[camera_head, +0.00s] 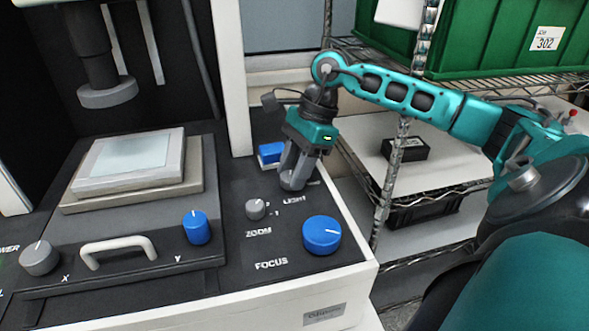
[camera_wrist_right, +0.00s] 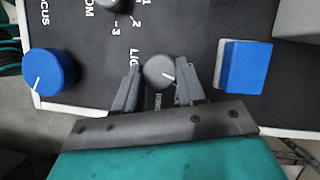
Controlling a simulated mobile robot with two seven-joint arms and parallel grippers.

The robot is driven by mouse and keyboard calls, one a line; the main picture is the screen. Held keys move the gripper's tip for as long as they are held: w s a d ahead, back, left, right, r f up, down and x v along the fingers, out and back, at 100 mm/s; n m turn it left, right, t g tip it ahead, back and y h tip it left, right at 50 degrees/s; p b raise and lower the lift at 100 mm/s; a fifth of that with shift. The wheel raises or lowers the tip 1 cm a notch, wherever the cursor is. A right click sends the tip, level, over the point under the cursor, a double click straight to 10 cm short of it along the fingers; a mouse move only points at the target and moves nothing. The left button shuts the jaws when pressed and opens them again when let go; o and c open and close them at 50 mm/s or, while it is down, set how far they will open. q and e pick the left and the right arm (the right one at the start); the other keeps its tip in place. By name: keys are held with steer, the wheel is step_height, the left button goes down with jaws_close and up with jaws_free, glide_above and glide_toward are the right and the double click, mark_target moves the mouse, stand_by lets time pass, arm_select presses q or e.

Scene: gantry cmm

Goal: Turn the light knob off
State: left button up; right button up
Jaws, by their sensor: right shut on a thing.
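The light knob (camera_wrist_right: 159,72) is a small round grey knob with a white pointer line, on the black control panel beside the partly covered LIGHT label. My right gripper (camera_wrist_right: 157,84) is shut on it, with one finger on each side. In the head view my right gripper (camera_head: 294,180) points down at the panel by the LIGHT label, and its fingers hide most of the knob. The white line on the knob points to the lower right in the right wrist view. My left gripper is not in view.
A blue block-shaped control (camera_head: 270,154) stands close behind the gripper. The grey zoom knob (camera_head: 256,209) and large blue focus knob (camera_head: 321,235) are nearer the front. A wire shelf with a green crate (camera_head: 480,45) and a black box (camera_head: 405,149) stands to the right.

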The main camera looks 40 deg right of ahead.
steer(key=shift+w+n+g, duration=0.2)
steer(key=shift+n+g, duration=0.6)
steer(key=shift+n, duration=1)
steer(key=o, duration=1.1)
steer(key=shift+c, duration=0.2)
steer(key=shift+r, duration=0.15)
steer(key=v, duration=1.2)
steer(key=shift+d+r+p, duration=0.2)
steer(key=shift+r+p, duration=0.1)
steer(key=shift+p, duration=0.1)
